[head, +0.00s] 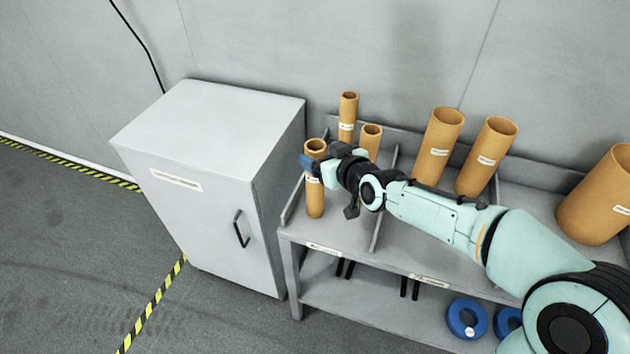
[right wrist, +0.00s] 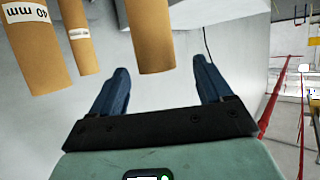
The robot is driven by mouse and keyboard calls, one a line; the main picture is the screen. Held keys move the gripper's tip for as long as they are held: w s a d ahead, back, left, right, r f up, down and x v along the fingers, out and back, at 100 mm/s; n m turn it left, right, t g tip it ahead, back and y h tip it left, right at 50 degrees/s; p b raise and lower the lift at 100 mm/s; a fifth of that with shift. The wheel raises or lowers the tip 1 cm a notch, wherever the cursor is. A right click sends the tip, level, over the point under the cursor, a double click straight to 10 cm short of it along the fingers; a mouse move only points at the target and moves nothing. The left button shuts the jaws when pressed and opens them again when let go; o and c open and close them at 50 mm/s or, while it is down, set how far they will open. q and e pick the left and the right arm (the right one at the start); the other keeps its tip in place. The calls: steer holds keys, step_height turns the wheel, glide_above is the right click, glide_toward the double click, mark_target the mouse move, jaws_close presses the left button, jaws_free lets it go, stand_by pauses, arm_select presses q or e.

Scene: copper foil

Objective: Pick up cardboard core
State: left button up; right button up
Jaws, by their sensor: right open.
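Three slim brown cardboard cores stand upright in the left bay of the grey shelf's top. The front core (head: 315,205) has its open top and lower body in view, while my right gripper (head: 318,155) hides part of its middle. A tall core (head: 348,108) and a shorter core (head: 371,138) stand behind. My right gripper is open, its blue fingers at the front core's upper part. In the right wrist view, one core (right wrist: 150,35) shows between the directions of the two spread fingers (right wrist: 160,72); I cannot tell whether it is between them. My left gripper is out of view.
A grey cabinet (head: 210,180) stands close on the left. Two wider cores (head: 437,150) (head: 486,155) stand in the middle bay, and a large one (head: 598,195) at right. A low divider (head: 385,205) separates the bays. Blue rings (head: 467,318) lie on the lower shelf.

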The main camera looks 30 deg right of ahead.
mark_target(311, 147)
steer(key=shift+x, duration=0.8)
steer(key=x, duration=0.4)
steer(key=shift+d+f+b, duration=0.25)
steer(key=shift+b, duration=0.05)
steer(key=shift+w+f, duration=0.15)
steer(key=shift+w, duration=0.4)
steer(key=c, duration=1.4)
